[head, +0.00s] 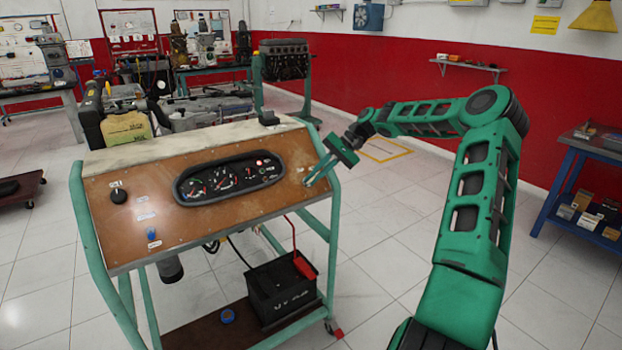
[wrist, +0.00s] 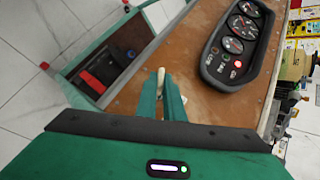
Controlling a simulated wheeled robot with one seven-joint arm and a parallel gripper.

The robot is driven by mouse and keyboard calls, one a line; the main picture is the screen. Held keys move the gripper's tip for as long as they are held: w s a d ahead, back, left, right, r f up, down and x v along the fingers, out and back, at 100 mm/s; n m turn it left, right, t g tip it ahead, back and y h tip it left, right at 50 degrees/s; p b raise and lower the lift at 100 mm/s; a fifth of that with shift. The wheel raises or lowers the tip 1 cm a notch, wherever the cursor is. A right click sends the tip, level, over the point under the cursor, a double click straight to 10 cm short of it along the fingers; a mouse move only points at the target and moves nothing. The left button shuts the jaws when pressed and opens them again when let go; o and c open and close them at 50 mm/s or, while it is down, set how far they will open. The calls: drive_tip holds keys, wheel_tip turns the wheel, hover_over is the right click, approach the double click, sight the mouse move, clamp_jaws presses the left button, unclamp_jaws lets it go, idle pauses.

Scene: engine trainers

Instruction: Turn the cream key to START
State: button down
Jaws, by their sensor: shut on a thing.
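The cream key (wrist: 161,76) shows in the wrist view between the tips of my green gripper (wrist: 160,92), in front of the brown panel. My gripper is shut on it. In the head view my gripper (head: 318,175) reaches the right end of the panel (head: 150,225) from the right; the key is too small to make out there. The START marking cannot be read in either view. The gauge cluster (head: 228,176) sits in the middle of the panel, with a red light lit at its right end; it also shows in the wrist view (wrist: 232,45).
A black battery (head: 282,290) with a red clamp stands on the lower shelf of the trainer. A black knob (head: 118,196) and a blue knob (head: 152,235) are on the panel's left. A blue bench (head: 585,185) stands at the far right, with clear floor between.

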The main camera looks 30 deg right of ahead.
drive_tip(key=shift+m+t+y, duration=0.5)
drive_tip(key=shift+m, duration=0.2)
drive_tip(key=shift+f, duration=0.1)
drive_tip(key=c, duration=1.9)
unclamp_jaws()
drive_tip(key=shift+o, duration=0.2)
drive_tip(key=shift+s+d, duration=0.1)
drive_tip(key=shift+d, duration=0.05)
drive_tip(key=v, duration=1)
drive_tip(key=shift+d, duration=0.15)
drive_tip(key=shift+s, duration=0.1)
